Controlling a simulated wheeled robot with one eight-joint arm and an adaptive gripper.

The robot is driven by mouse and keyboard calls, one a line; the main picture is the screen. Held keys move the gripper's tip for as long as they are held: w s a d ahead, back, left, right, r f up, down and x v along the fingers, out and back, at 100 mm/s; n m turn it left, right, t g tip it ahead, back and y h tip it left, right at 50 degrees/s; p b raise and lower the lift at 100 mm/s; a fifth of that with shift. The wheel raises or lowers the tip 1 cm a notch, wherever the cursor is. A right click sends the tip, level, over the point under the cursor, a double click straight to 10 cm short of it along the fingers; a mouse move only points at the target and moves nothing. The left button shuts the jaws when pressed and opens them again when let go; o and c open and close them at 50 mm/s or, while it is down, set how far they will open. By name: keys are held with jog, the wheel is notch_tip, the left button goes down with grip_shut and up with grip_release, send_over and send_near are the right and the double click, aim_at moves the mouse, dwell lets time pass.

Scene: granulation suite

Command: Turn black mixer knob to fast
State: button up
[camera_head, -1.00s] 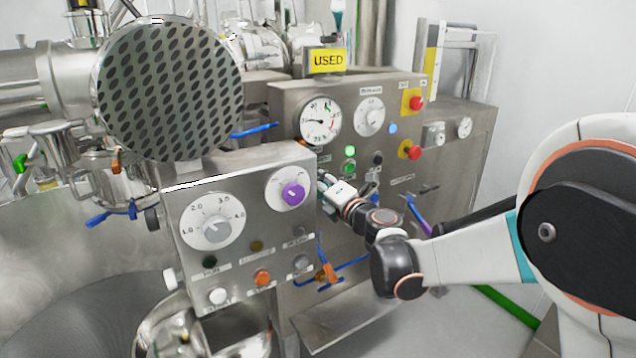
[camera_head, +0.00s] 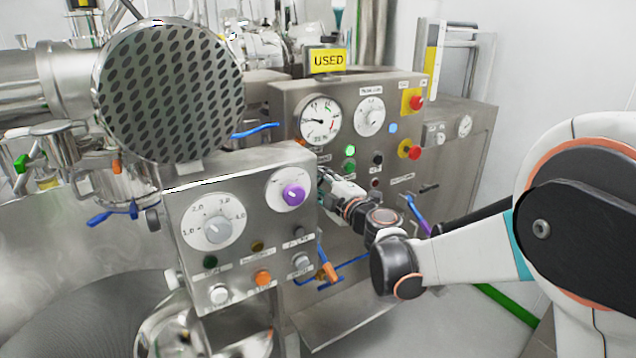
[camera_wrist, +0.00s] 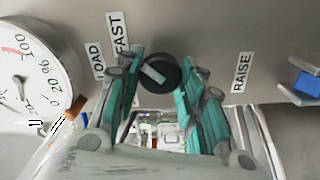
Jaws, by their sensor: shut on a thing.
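In the wrist view the black mixer knob (camera_wrist: 160,73) is a round black knob with a white bar across its face. The bar slants from upper left to lower right. A FAST label (camera_wrist: 118,38) is on the panel to its upper left. My gripper (camera_wrist: 159,80) is shut on the knob, with one teal-padded finger on each side. In the head view my gripper (camera_head: 325,184) is at the grey control panel, partly behind the edge of the nearer control box. The knob is hidden there.
The nearer control box (camera_head: 180,255) with a white dial and a purple knob (camera_head: 293,194) stands just left of my gripper. A LOAD label (camera_wrist: 97,60), a gauge (camera_wrist: 35,75), a RAISE label (camera_wrist: 242,72) and a blue part (camera_wrist: 306,83) surround the knob. Red buttons (camera_head: 415,103) are further right.

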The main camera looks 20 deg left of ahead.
dwell(0.4)
jog(key=o, duration=1.1)
jog(key=shift+c, duration=0.2)
jog(key=shift+d, duration=0.1)
jog(key=v, duration=1.2)
